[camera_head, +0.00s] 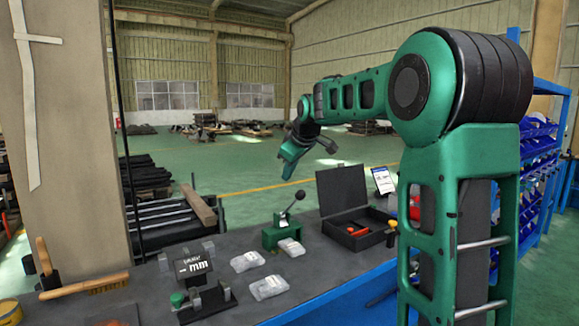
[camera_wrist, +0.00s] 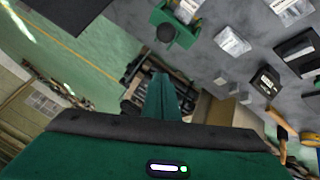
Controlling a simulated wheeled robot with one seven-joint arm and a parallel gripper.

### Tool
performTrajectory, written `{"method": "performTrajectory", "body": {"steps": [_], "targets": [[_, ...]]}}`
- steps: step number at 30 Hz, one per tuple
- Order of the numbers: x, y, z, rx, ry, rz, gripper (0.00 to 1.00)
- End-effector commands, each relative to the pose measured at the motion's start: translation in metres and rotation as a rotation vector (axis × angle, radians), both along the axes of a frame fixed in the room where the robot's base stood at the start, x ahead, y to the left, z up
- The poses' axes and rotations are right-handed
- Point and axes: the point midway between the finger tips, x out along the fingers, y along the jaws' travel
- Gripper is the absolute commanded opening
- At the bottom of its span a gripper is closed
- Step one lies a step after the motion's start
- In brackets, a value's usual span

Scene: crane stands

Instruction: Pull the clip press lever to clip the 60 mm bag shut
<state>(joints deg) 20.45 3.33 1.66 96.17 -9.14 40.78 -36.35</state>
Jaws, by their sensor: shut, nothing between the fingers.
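The green clip press (camera_head: 284,232) stands on the dark bench, with its lever (camera_head: 291,207) tilted up to the right and ending in a black ball knob (camera_head: 300,195). In the wrist view the press (camera_wrist: 184,38) and its knob (camera_wrist: 165,33) show near the top. A clear bag (camera_head: 291,247) lies at the front of the press; I cannot tell how far it sits in it. Two more bags (camera_head: 247,261) (camera_head: 269,287) lie nearer. Their sizes are not readable. My gripper (camera_head: 287,176) is shut and empty, above and behind the press, apart from the lever.
An open black case (camera_head: 345,190) with red items stands right of the press. A pillar (camera_head: 70,130) rises at the left. The air around the knob looks clear.

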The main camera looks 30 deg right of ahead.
Motion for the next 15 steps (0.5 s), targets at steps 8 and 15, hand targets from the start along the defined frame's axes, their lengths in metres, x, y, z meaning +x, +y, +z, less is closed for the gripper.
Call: {"method": "performTrajectory", "body": {"steps": [8, 15], "targets": [[-0.011, -0.015, -0.028, 0.001, 0.001, -0.003, 0.00], [-0.017, -0.020, -0.035, 0.000, -0.001, -0.001, 0.00]]}}
